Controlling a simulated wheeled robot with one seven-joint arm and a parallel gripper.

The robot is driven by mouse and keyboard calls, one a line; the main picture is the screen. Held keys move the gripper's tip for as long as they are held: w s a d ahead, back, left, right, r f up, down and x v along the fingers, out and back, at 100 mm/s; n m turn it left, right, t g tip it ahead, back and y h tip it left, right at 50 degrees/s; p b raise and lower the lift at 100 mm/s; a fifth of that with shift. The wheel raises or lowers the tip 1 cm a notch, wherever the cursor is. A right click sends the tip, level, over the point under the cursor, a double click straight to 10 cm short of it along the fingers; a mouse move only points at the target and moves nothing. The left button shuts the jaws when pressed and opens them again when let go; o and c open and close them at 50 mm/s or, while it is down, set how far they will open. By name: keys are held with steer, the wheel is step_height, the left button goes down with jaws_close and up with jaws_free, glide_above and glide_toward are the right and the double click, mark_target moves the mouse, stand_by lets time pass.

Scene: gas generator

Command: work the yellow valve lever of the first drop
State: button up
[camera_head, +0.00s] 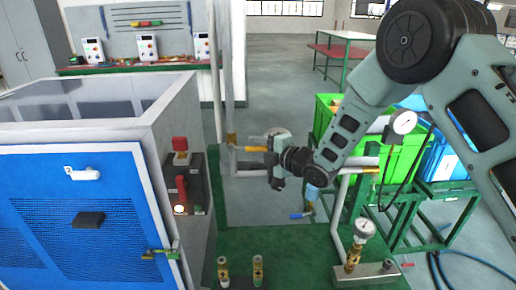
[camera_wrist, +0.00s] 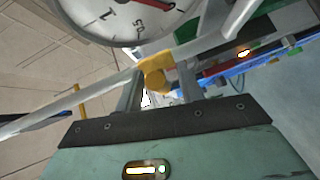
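The yellow valve lever (camera_head: 255,149) of the first drop sticks out to the left of my gripper, on the pipe beside the blue-panelled generator. In the wrist view, a yellow valve part (camera_wrist: 155,76) shows between my gripper's two fingers (camera_wrist: 160,88), with a metal pipe crossing it. The fingers stand apart, one on each side of the yellow part; whether they touch it is hard to tell. In the head view my wrist hides most of the gripper. A round pressure gauge (camera_wrist: 130,18) is very close above the fingers; it shows partly behind the gripper in the head view.
The generator's blue door (camera_head: 85,215) and red switch (camera_head: 180,145) are at left. Another gauge on a valve (camera_head: 363,232) stands lower right. Two small brass fittings (camera_head: 240,270) stand in front. Green (camera_head: 400,150) and blue crates (camera_head: 450,160) are at right.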

jaws_close()
